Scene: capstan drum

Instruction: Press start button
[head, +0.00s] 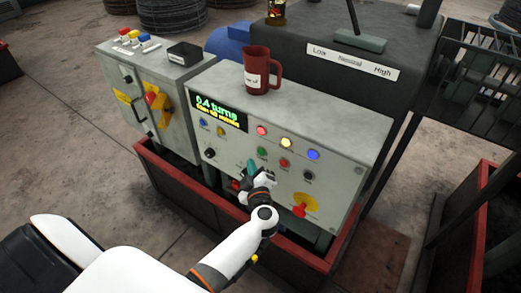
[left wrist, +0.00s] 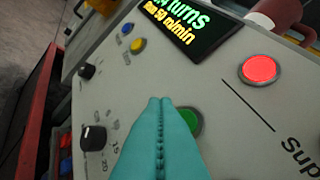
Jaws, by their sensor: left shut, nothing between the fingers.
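The grey control panel (head: 225,155) carries a green button (head: 262,152), which I take to be the start button. My left gripper (head: 252,167) is in front of the panel, just below and left of that button in the head view. Its teal fingers are shut with nothing between them. In the left wrist view the closed fingertips (left wrist: 160,101) partly cover the green button (left wrist: 190,121), which shows at their right edge. I cannot tell whether they touch the panel. My right gripper is not in view.
The display (head: 219,112) reads 0.4 turns. A red mug (head: 262,72) stands on top.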

